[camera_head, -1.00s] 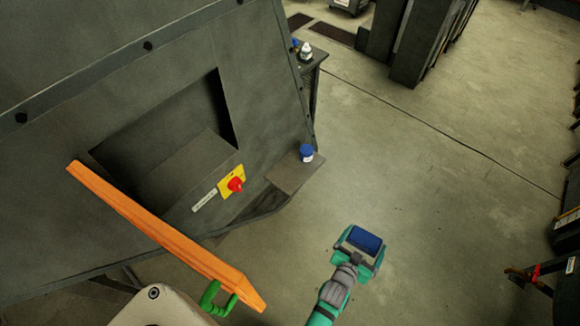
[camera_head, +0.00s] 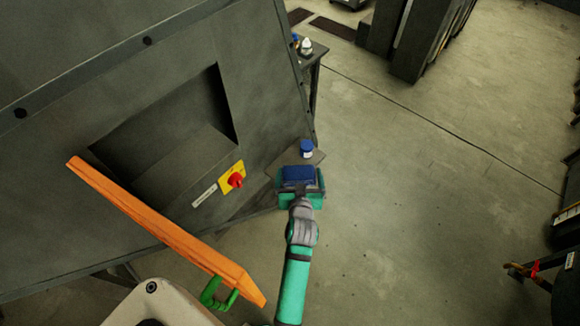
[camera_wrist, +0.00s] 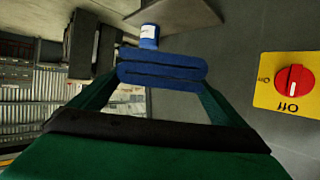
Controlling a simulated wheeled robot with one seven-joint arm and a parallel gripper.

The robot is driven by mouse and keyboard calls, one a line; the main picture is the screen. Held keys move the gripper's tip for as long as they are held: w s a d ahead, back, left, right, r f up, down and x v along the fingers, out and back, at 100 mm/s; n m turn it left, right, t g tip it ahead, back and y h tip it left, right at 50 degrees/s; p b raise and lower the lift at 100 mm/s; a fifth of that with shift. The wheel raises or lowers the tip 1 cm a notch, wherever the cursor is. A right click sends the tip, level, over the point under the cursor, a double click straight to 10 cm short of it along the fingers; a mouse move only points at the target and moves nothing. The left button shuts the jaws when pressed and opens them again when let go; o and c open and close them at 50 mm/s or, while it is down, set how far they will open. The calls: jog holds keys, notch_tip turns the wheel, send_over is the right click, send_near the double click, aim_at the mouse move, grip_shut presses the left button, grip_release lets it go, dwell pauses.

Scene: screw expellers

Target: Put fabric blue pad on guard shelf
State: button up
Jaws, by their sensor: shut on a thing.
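The fabric blue pad (camera_head: 298,174) is held between the fingers of my gripper (camera_head: 299,186). In the wrist view the pad (camera_wrist: 162,68) looks like a folded blue cloth, gripped across the fingertips (camera_wrist: 162,76). The guard shelf (camera_head: 285,163) is a small dark plate sticking out from the grey machine. My gripper and the pad cover its front part in the head view. In the wrist view the shelf (camera_wrist: 190,14) is at the top, with the jar (camera_wrist: 149,36) beside the pad.
The grey machine front carries a red knob (camera_head: 236,180) on a yellow plate, left of my gripper. An orange guard bar (camera_head: 165,233) with a green handle (camera_head: 217,295) juts out at lower left. Another stand with bottles (camera_head: 306,47) is farther back.

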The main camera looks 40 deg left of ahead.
jog(key=w+a+f, duration=0.1)
jog(key=a+f, duration=0.1)
jog(key=a, duration=0.1)
jog(key=w+a+f, duration=0.2)
jog(key=f, duration=0.1)
jog(key=w+a+f, duration=0.2)
jog(key=a, duration=0.1)
jog(key=shift+a+f, duration=0.15)
jog(key=shift+a, duration=0.2)
jog(key=shift+w+a+f, duration=0.2)
jog(key=shift+a+f, duration=0.1)
jog(key=shift+f, duration=0.2)
jog(key=f, duration=0.3)
jog(key=shift+w+a, duration=0.2)
jog(key=shift+s+f, duration=0.15)
jog(key=shift+f, duration=0.1)
jog(key=o, duration=0.7)
jog(key=shift+f, duration=0.1)
